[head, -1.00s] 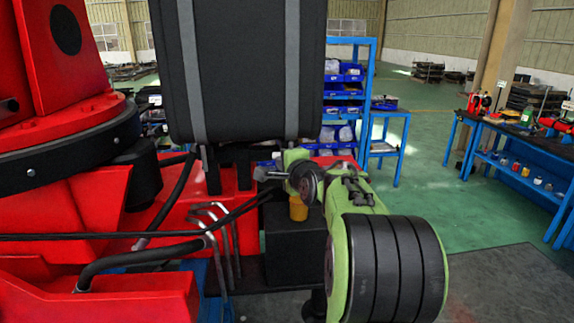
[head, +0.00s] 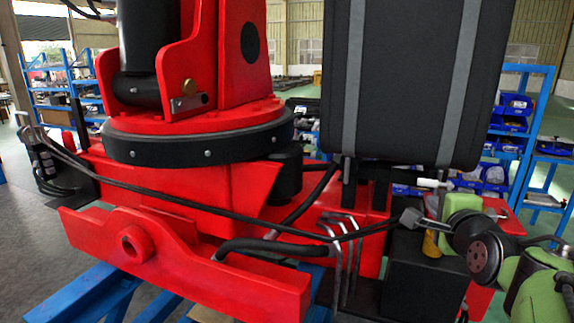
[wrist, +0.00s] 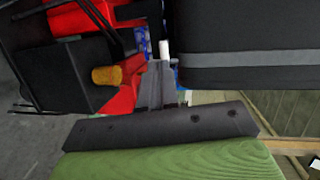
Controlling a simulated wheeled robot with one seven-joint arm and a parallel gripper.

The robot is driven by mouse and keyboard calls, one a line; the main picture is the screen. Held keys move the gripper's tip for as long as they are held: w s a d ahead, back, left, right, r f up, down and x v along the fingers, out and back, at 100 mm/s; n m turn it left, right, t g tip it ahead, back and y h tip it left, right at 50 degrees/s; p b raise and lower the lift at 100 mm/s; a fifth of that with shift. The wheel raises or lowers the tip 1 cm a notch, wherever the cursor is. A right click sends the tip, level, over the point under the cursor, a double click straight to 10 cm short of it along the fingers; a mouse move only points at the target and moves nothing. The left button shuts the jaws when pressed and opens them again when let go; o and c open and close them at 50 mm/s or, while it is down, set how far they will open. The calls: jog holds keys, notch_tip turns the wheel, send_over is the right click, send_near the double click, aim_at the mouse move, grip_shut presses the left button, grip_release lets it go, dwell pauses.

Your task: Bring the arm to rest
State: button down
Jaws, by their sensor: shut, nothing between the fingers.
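My gripper (head: 411,217) is at the right in the head view, at the end of my green arm. It points left, in front of the red crane base (head: 215,190) and below the hanging black block (head: 405,80). In the wrist view my gripper (wrist: 157,80) has its grey fingers together with nothing between them. A small white piece (wrist: 164,49) shows just beyond the fingertips. A yellow cylinder (head: 430,243) on a black box (head: 425,275) lies close to my gripper; I cannot tell whether they touch.
Black hoses (head: 250,214) run across the crane's front. Bent grey rods (head: 340,255) stand left of the black box. Blue supports (head: 100,297) lie under the crane. Blue shelves with bins (head: 515,110) stand behind at right. Grey floor (head: 30,230) is open at left.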

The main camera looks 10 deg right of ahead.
jog(key=s+a+f+n+g+y, duration=0.25)
jog(key=a+n, duration=0.25)
jog(key=a, duration=0.3)
jog(key=s+a+f+n+g+y, duration=0.1)
jog(key=s+a+f+n, duration=0.1)
jog(key=a+f+n, duration=0.4)
jog(key=s+a+f+n+g+y, duration=0.1)
jog(key=s+a+f+n, duration=0.3)
jog(key=s, duration=0.4)
jog(key=s+a+f+n+g+y, duration=0.1)
jog(key=s+a+f+n+g, duration=0.3)
jog(key=s+n, duration=0.3)
jog(key=shift+s+a, duration=0.55)
jog(key=shift+a, duration=0.25)
jog(key=shift+d+g, duration=0.1)
jog(key=shift+g, duration=0.15)
